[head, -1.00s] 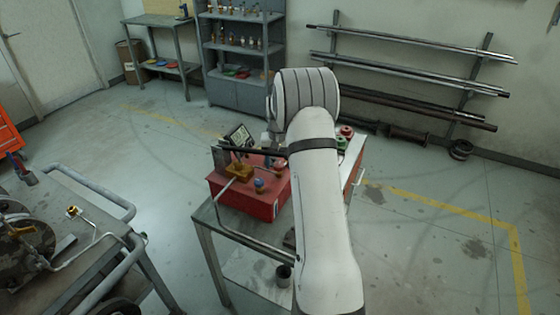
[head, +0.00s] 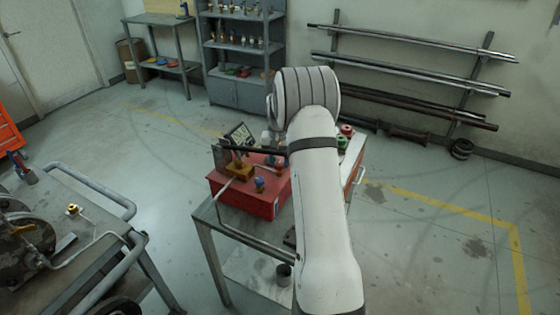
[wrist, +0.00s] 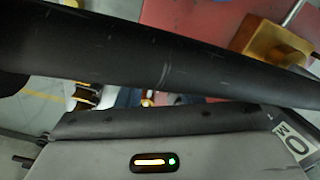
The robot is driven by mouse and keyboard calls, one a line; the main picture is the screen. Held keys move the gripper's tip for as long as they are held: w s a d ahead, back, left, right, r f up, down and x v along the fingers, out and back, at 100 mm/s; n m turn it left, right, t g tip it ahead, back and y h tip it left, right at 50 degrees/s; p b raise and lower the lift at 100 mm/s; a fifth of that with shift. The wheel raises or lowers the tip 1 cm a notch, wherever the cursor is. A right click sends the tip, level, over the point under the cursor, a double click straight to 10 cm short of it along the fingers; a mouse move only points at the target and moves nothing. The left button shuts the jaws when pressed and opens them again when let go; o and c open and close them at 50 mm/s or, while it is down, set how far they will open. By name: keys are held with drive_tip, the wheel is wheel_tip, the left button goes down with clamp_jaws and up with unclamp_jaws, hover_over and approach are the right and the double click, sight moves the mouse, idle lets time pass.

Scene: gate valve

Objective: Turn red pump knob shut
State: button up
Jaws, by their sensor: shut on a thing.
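A red pump box (head: 265,208) stands on a metal table, with a brass block (head: 240,173) on top at its left. A thin pipe runs from the block toward the front left. A small blue knob (head: 259,184) sits on the red top. My gripper (head: 250,150) is over the box, beside and above the block. In the wrist view, dark bars cross the picture, and the red top (wrist: 200,20) and brass block (wrist: 270,42) show beyond them. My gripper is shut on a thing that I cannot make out. I cannot clearly pick out the red knob.
Red and green round items (head: 344,138) lie behind my arm on the table's right side. A cup (head: 283,275) stands on the lower shelf. A second bench (head: 85,230) with pipes is at the left. The floor between the benches is clear.

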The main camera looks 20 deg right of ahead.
sight(278, 163)
drive_tip(key=m+b, duration=0.1)
drive_tip(key=m, duration=0.3)
drive_tip(key=shift+f+b, duration=0.1)
drive_tip(key=shift+b, duration=0.25)
drive_tip(key=shift+w+m+b, duration=0.15)
drive_tip(key=shift+m+b, duration=0.35)
drive_tip(key=shift+m, duration=1.8)
drive_tip(key=o, duration=1)
drive_tip(key=shift+c, duration=0.2)
drive_tip(key=shift+r, duration=0.2)
wheel_tip(278, 163, up, 8)
drive_tip(key=shift+a+f+b, duration=0.1)
drive_tip(key=shift+f+b, duration=0.1)
drive_tip(key=shift+b, duration=0.3)
